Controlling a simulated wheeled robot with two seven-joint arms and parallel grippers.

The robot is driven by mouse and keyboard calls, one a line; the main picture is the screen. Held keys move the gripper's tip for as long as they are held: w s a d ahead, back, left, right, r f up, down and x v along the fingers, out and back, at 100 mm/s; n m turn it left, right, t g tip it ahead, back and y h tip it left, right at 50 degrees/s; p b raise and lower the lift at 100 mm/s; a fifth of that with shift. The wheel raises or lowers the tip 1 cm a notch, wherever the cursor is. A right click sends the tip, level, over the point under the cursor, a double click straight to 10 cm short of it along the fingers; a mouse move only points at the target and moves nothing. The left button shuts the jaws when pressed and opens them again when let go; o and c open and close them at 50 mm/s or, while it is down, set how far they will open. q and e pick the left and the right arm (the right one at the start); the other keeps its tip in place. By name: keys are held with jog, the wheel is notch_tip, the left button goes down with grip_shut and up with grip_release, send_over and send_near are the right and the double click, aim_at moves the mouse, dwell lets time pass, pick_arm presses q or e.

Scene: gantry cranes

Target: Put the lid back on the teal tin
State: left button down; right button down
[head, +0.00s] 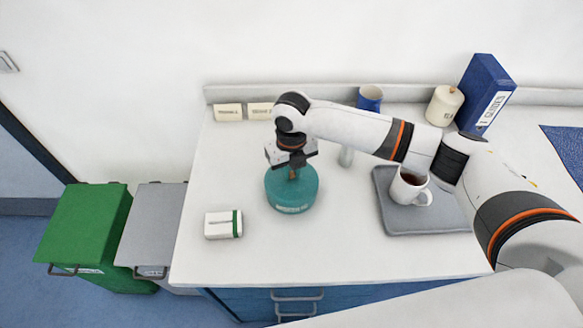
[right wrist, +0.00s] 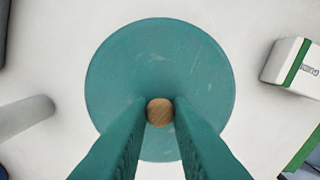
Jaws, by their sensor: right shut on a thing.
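The teal tin (head: 293,208) stands upright on the white worktop, with a pale label on its front. Its round teal lid (head: 277,183) is at the top of the tin; I see no clear gap, but cannot tell if it is fully seated. My right gripper (head: 293,171) points down from above, shut on the lid's small wooden knob. In the right wrist view, the lid (right wrist: 155,60) fills the middle, with the round knob (right wrist: 160,112) between the fingers. The lid hides the tin's body there. My left gripper is not in view.
A white and green box (head: 221,225) lies left of the tin. A grey tray (head: 408,220) with a white mug (head: 407,187) is at right. A pale cylinder (head: 346,156) stands behind the tin.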

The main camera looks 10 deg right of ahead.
jog(key=shift+p, duration=0.3)
jog(key=shift+f, duration=0.15)
dwell(1.1)
jog(key=shift+p, duration=0.4)
dwell(0.5)
jog(key=c, duration=1.2)
grip_release()
jog(key=shift+c, duration=0.2)
jog(key=shift+o, duration=0.6)
jog(key=o, duration=0.4)
